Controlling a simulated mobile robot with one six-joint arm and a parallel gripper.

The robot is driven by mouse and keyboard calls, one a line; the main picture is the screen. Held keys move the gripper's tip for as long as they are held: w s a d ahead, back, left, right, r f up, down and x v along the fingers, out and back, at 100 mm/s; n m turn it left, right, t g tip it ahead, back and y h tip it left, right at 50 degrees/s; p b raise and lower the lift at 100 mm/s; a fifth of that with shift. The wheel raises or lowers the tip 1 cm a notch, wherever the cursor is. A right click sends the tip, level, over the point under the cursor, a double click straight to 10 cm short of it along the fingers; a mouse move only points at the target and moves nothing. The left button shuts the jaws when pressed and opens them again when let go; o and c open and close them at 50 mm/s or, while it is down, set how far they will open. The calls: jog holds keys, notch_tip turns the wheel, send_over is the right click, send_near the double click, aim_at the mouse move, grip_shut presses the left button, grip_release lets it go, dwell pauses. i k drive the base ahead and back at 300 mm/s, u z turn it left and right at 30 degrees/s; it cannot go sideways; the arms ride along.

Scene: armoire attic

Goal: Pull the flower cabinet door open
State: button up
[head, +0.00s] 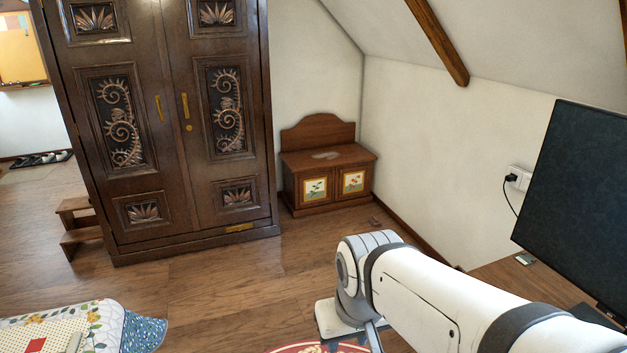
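The flower cabinet (327,157) is a low brown wooden chest with a raised back, standing in the far corner by the sloped-ceiling wall. Its front has two small doors with painted flower tiles, a left door (315,188) and a right door (353,181). Both look closed, and any handles are too small to make out. My white arm reaches in from the lower right, well in front of the cabinet and apart from it. My gripper (352,345) is at the bottom edge, mostly cut off and hidden by the wrist, so its opening does not show.
A tall carved dark armoire (165,120) stands left of the cabinet, its doors closed. A bed with a floral quilt (95,325) is at lower left. A desk (500,272) with a dark monitor (580,200) is at right. Wooden floor (260,265) before the cabinet is mostly clear.

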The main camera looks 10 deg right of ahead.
aim_at(354, 180)
jog(key=z, duration=0.2)
jog(key=i, duration=2.25)
jog(key=z, duration=0.35)
jog(key=i, duration=3.5)
jog(key=u, duration=0.1)
